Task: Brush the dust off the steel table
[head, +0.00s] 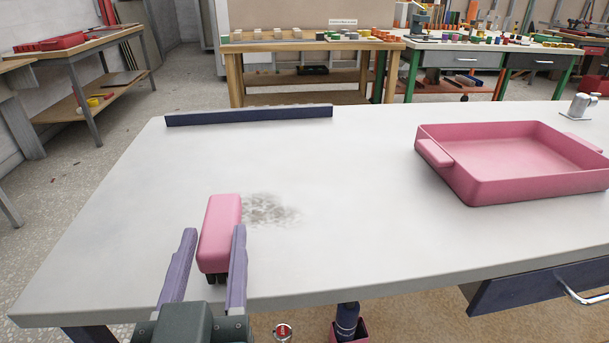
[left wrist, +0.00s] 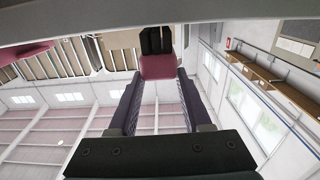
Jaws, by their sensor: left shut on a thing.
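My left gripper (head: 214,236) is shut on a pink brush (head: 220,228) with dark bristles beneath it. The brush is above the near left part of the steel table (head: 350,230). A grey-brown patch of dust (head: 268,209) lies on the table just right of the brush. In the left wrist view the brush's pink body (left wrist: 160,67) sits between the fingers, with its black bristles (left wrist: 155,40) pointing at the table. I cannot tell whether the bristles touch the tabletop. My right gripper is not in view.
A pink tray (head: 478,191) with raised walls stands on the right of the table. A dark blue bar (head: 250,116) lies along the back left edge. A small metal item (head: 580,106) is at the back right. The middle of the table is clear.

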